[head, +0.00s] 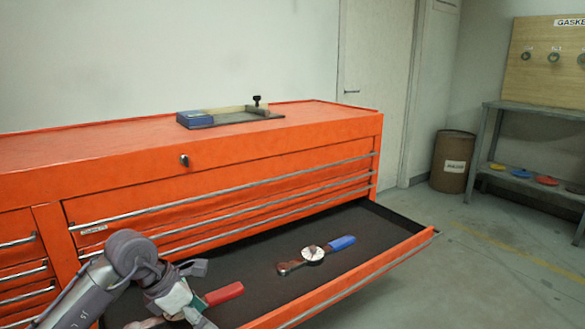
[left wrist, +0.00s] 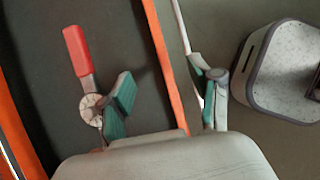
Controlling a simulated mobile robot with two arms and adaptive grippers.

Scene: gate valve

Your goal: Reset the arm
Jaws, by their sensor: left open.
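My left gripper (head: 190,298) reaches in from the left over the open drawer (head: 375,232) of the orange tool chest. In the left wrist view my left gripper (left wrist: 166,95) is open, with nothing between its green-padded fingers. One finger is over the drawer near the dial of a red-handled tool (left wrist: 77,55); the other is over the far side of the drawer's orange front edge. The red handle also shows in the head view (head: 224,293), partly hidden behind my gripper. I cannot tell whether the finger touches the tool. My right gripper is not in view.
A blue-handled tool with a round dial (head: 313,253) lies in the drawer. The drawer's orange front (head: 345,280) juts out over the floor. A tray with a blue box (head: 194,118) sits on the chest top. A brown drum (head: 453,162) and a grey shelf (head: 530,180) stand at right.

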